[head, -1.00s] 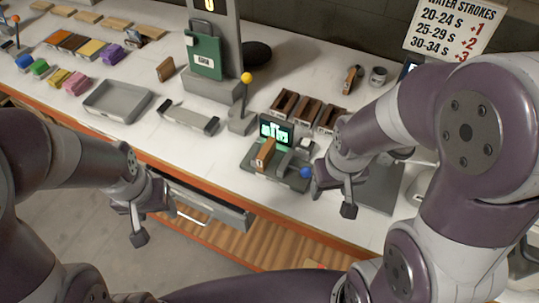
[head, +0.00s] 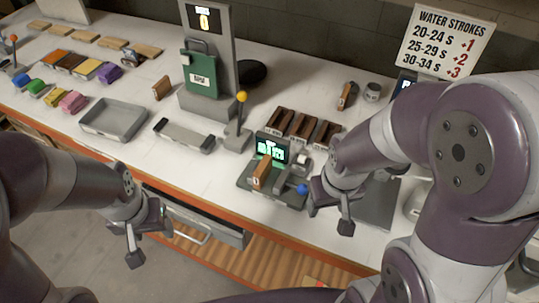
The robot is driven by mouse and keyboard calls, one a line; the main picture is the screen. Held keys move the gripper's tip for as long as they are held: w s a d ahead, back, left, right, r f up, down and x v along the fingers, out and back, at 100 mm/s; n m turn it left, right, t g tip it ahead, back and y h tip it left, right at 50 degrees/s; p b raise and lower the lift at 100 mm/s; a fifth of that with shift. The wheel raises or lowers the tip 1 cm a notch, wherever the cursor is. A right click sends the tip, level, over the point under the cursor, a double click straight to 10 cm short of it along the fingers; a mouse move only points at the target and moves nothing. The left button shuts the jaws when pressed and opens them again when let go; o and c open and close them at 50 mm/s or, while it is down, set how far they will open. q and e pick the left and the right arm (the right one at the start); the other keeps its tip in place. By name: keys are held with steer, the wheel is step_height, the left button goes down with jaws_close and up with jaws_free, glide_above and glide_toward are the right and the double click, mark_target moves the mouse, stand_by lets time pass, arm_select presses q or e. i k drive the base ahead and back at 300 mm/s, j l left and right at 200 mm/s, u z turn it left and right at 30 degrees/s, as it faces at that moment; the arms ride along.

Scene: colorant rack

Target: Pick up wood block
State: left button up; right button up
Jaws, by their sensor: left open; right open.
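Several wood-coloured blocks show in the head view, and I cannot tell which one the task names. A brown block (head: 162,88) stands upright on the counter behind the grey tray. Another brown block (head: 262,172) stands in the small device with a green screen. A third block (head: 346,96), with a dark part, stands near the back right. Flat light wood pieces (head: 84,36) lie at the far left back. My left gripper (head: 148,240) is open and empty, in front of the counter edge. My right gripper (head: 328,216) is open and empty, just right of the device.
The device (head: 247,186) has a blue knob (head: 303,189). A grey tray (head: 92,131), a yellow-knobbed lever (head: 241,97) and a tall stand with a green plate (head: 201,74) occupy the counter. Dark brown holders (head: 302,127) stand behind the device. An open drawer (head: 240,238) juts from the counter front.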

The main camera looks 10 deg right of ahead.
mark_target(261, 175)
steer(key=z, duration=0.8)
steer(key=j+z, duration=0.15)
steer(key=z, duration=0.3)
steer(key=j+z, duration=0.2)
steer(key=z, duration=0.25)
steer(key=j+z, duration=0.15)
steer(key=z, duration=0.35)
steer(key=k+j+z, duration=0.1)
steer(key=z, duration=0.35)
steer(key=k+j+z, duration=0.1)
steer(key=z, duration=0.35)
steer(key=k+j+z, duration=0.25)
steer(key=k+j, duration=0.15)
steer(key=k+j+z, duration=0.25)
steer(key=k, duration=0.3)
